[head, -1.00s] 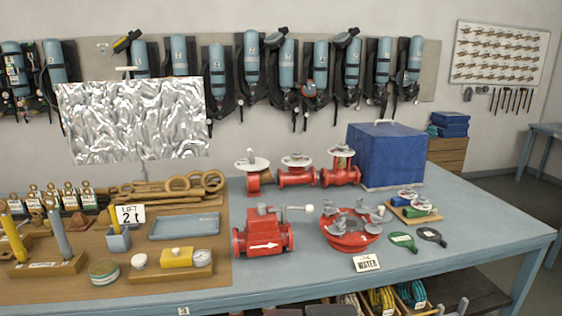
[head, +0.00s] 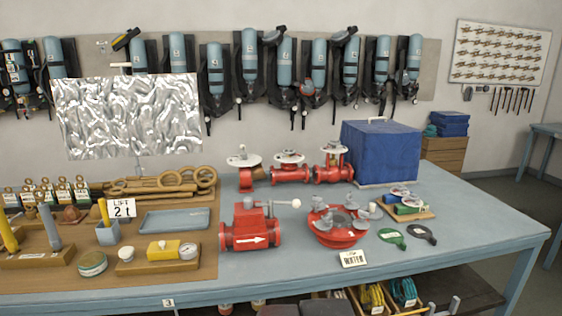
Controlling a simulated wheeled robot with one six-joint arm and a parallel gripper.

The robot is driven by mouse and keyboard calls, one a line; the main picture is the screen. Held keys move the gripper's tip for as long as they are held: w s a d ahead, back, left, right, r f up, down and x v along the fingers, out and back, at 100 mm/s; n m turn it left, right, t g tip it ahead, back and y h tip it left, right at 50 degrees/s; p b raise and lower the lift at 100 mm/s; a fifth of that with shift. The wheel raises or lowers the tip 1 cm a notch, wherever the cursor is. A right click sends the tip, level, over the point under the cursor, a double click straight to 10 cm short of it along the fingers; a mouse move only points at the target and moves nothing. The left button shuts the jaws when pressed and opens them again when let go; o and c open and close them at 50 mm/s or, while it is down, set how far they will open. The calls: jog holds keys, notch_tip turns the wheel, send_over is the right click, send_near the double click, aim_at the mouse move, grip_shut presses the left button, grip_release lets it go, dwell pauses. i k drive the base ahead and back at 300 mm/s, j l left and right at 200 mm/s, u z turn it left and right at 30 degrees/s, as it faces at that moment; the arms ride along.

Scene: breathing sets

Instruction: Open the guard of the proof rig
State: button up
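No part in view is labelled as the proof rig, and I cannot tell for sure which one it is. A large blue box-like cover (head: 380,153) with a pale handle on top stands at the back right of the bench, on a thin pale base. It looks closed down, and whatever may be under it is hidden. My gripper is not in view.
The blue bench (head: 480,222) holds red valves (head: 250,232), a red flanged fitting (head: 336,226) and a small wooden tray (head: 413,212). A crinkled silver panel (head: 126,117) rises at the back left. Breathing sets hang behind. The bench's right end is clear.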

aim_at(163, 251)
jog(key=i+j+u, duration=0.1)
jog(key=u, duration=0.4)
jog(key=i+j+u, duration=0.15)
jog(key=u, duration=0.35)
jog(key=i+u, duration=0.1)
jog(key=u, duration=0.4)
